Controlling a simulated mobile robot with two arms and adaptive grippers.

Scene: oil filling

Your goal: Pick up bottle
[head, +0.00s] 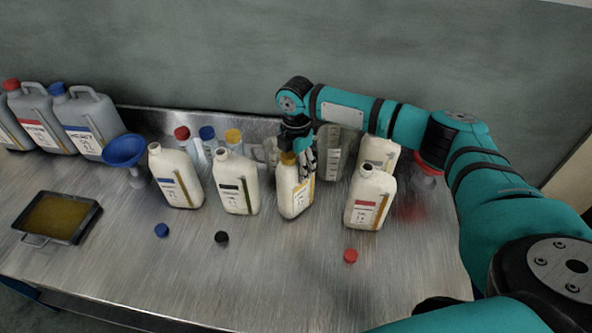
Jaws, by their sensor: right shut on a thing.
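A white bottle with a yellow label and a yellow cap (295,198) stands among a row of white bottles at the middle of the metal table. My right gripper (304,163) reaches over from the right and is shut on this bottle near its top. The fingers hide part of the bottle's upper side, and the exact grip is too small to see. Whether the bottle's base touches the table is hard to tell. My left gripper is not in view.
Open white bottles with blue (176,178), black (236,185) and red (371,200) labels stand close by. Loose blue (162,230), black (221,238) and red (350,256) caps lie in front. A blue funnel (124,150), grey canisters (88,125) and an oil tray (92,219) are left.

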